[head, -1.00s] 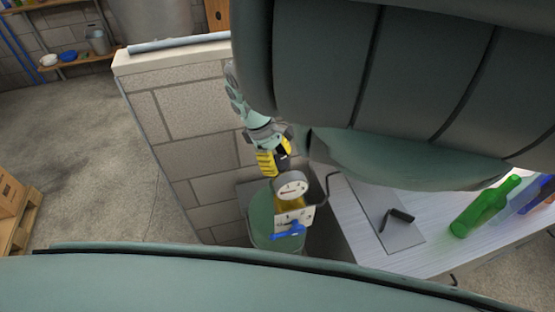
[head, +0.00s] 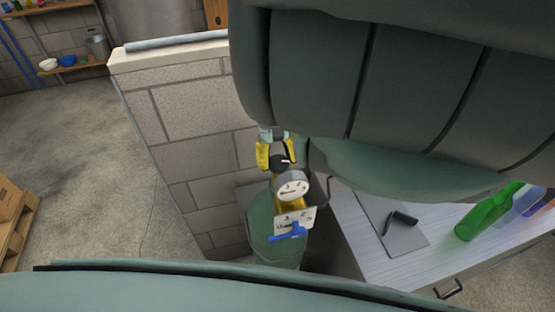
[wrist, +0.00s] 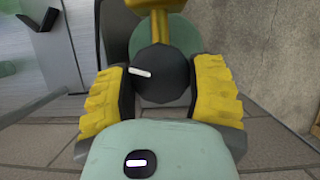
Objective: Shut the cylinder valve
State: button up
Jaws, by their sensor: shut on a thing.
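The green cylinder (head: 262,238) stands between the block wall and the white table. On top is a brass valve (wrist: 158,4) with a round white gauge (head: 292,187), a small marked plate (head: 297,219) and a blue lever (head: 288,233). A dark round knob with a white line (wrist: 163,77) sits on the valve's side. My gripper (head: 274,157) has yellow ridged fingers on either side of this knob. In the wrist view my gripper (wrist: 161,88) is shut on the knob, and the white line lies nearly level. Much of my arm hides the upper right of the head view.
A block wall (head: 175,115) rises directly left of the cylinder. Open floor (head: 75,150) lies beyond the wall at left.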

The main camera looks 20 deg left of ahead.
jog(key=m+y+p, duration=0.1)
jog(key=m, duration=0.2)
jog(key=m+g+y+p, duration=0.1)
jog(key=m, duration=0.2)
jog(key=shift+d+m, duration=0.15)
jog(key=shift+m, duration=0.15)
jog(key=m+y+p, duration=0.1)
jog(key=m, duration=0.2)
jog(key=m+y+p, duration=0.1)
jog(key=m, duration=0.2)
jog(key=shift+y, duration=0.4)
jog(key=o, duration=1.3)
jog(key=shift+c, duration=0.2)
